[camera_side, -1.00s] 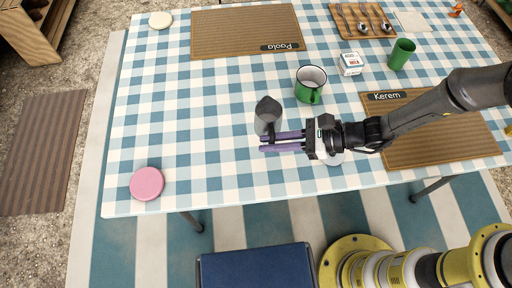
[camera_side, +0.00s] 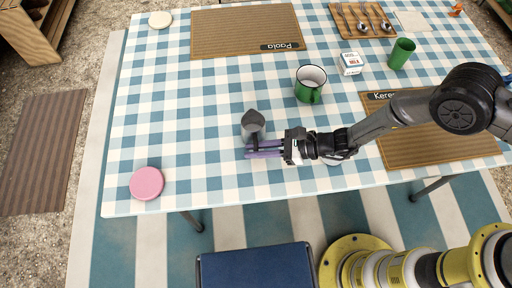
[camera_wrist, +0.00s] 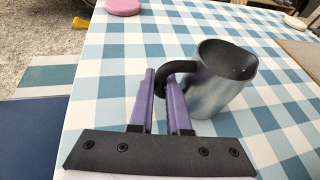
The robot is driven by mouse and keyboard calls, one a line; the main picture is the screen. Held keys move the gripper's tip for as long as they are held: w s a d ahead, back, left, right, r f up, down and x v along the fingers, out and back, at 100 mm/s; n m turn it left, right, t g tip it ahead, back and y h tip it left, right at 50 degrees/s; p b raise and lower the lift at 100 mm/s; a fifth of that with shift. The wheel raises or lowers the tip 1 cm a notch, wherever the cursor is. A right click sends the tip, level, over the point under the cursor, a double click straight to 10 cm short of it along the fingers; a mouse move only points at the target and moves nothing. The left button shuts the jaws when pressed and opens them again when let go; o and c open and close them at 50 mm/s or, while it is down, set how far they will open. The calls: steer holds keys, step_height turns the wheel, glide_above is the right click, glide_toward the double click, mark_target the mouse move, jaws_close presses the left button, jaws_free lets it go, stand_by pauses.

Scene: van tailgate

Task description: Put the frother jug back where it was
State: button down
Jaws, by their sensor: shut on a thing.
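The frother jug (camera_side: 252,124) is a grey metal jug with a dark handle. In the wrist view the jug (camera_wrist: 219,82) stands ahead and to the right, slightly tilted in the picture, with its handle toward my fingers. My gripper (camera_side: 263,149) has purple fingers and is shut on the jug's handle; in the wrist view my gripper (camera_wrist: 163,92) has the handle between its fingertips. The jug is over the checked cloth; I cannot tell whether its base touches it.
A pink disc (camera_side: 147,183) lies at the table's front left. A green mug (camera_side: 309,85) stands behind and right of the jug. The cloth left of the jug is clear.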

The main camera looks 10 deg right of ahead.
steer(key=c, duration=1.3)
jaws_free()
steer(key=shift+f, duration=0.15)
steer(key=o, duration=0.4)
steer(key=shift+d+r, duration=0.1)
steer(key=shift+r, duration=0.15)
steer(key=v, duration=1.2)
